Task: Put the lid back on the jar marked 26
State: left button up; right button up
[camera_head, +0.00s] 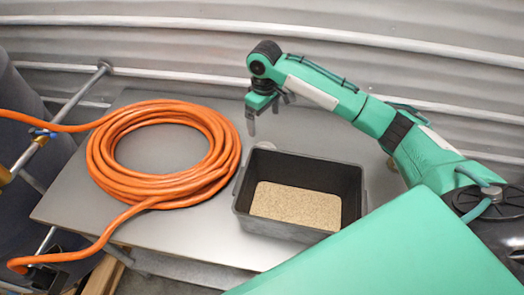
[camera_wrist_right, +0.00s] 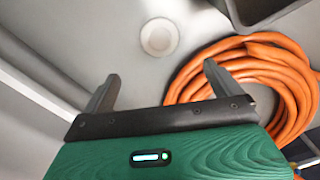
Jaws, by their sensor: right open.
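My right gripper (camera_head: 266,112) is open and empty above the back of the grey table, behind the black bin. Its two fingers also show apart in the right wrist view (camera_wrist_right: 161,72). A small pale round thing (camera_wrist_right: 159,37) with a paler centre lies on the table just beyond the fingertips, apart from them. In the head view a pale round shape (camera_head: 265,146) shows behind the bin's back rim, partly hidden. I cannot tell whether it is a lid or a jar top. No number 26 is readable in either view. My left gripper is out of view.
A black bin (camera_head: 240,209) with tan granular substrate (camera_head: 295,205) stands mid-table. A coiled orange hose (camera_head: 105,165) covers the table's left part and trails off its edge. A ribbed metal wall (camera_head: 150,45) stands close behind. The table's front left is bare.

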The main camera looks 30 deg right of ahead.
jog(key=p, duration=0.2)
send_over(265, 147)
jog(key=s, duration=0.1)
jog(key=f, duration=0.7)
jog(key=shift+a+f, duration=0.3)
jog(key=shift+f, duration=0.05)
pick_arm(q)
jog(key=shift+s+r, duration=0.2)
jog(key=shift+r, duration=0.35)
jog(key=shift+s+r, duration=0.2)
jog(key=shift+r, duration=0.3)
pick_arm(e)
jog(key=shift+f, duration=0.3)
jog(key=shift+f+p, duration=0.3)
jog(key=shift+p, duration=0.15)
notch_tip(265, 147, down, 4)
jog(key=shift+s+d+r+p, duration=0.1)
jog(key=shift+r+p, duration=0.15)
jog(key=shift+p, duration=0.6)
jog(key=shift+f, duration=0.55)
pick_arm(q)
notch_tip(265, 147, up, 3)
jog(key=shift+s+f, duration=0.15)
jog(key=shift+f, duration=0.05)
